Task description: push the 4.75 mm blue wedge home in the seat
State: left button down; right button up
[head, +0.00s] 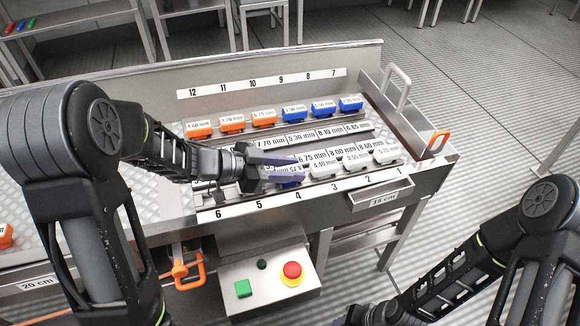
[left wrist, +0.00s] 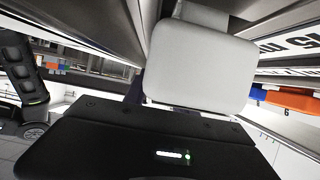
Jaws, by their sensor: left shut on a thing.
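White wedges (head: 324,167) stand right of the blue one. Orange wedges (head: 232,123) and blue wedges (head: 323,106) line the back row. A control box has a red button (head: 292,271) and a green button (head: 243,288). An open drawer (head: 380,194) juts out at the front right.

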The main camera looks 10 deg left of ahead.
pick_arm(q)
jog(key=shift+f, duration=0.15)
jog(key=c, duration=0.9)
grip_release()
jog(key=shift+a, duration=0.1)
jog(key=p+v, duration=0.2)
jog(key=v, duration=0.5)
jog(key=shift+s+a, duration=0.2)
jog(key=shift+s, duration=0.05)
